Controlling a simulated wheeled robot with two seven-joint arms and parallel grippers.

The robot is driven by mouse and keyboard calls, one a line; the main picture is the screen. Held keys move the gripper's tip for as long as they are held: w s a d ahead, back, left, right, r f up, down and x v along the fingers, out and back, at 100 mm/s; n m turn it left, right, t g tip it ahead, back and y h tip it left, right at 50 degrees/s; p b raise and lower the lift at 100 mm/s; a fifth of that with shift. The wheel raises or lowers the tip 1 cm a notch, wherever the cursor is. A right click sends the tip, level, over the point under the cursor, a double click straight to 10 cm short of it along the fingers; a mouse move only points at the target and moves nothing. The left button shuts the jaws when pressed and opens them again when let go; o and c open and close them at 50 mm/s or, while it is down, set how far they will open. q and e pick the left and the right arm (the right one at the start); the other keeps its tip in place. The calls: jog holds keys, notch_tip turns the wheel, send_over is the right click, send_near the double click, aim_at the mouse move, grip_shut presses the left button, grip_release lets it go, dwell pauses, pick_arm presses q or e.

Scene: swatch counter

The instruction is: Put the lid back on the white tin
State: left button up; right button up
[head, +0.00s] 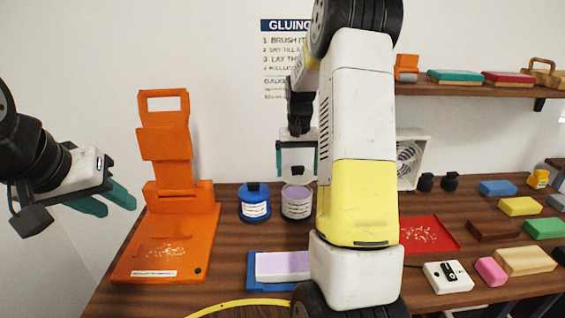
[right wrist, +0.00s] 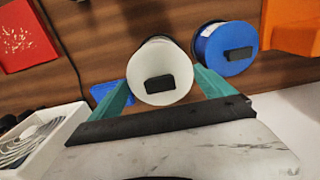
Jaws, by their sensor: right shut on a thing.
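The white tin (head: 297,207) stands upright on the counter with a pale label; its top looks purple and uncovered in the head view. My right gripper (head: 297,170) points down above it, its teal fingers on either side of a white shape. In the right wrist view my right gripper (right wrist: 163,85) is shut on the round white lid (right wrist: 148,67), with the black knob facing the camera. The lid is above the tin, apart from it in the head view. My left gripper (head: 112,200) is open and empty at the left, its fingers apart.
A blue lidded tin (head: 254,207) stands close beside the white tin; it also shows in the right wrist view (right wrist: 212,45). An orange stand (head: 178,228) is at left, a purple block (head: 282,266) in front, a red tray (head: 428,235) and several colored blocks at right.

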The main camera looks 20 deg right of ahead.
jog(key=shift+f, duration=2.5)
jog(key=shift+f, duration=0.15)
dwell(0.4)
jog(key=o, duration=1)
jog(key=shift+r, duration=3.55)
grip_shut()
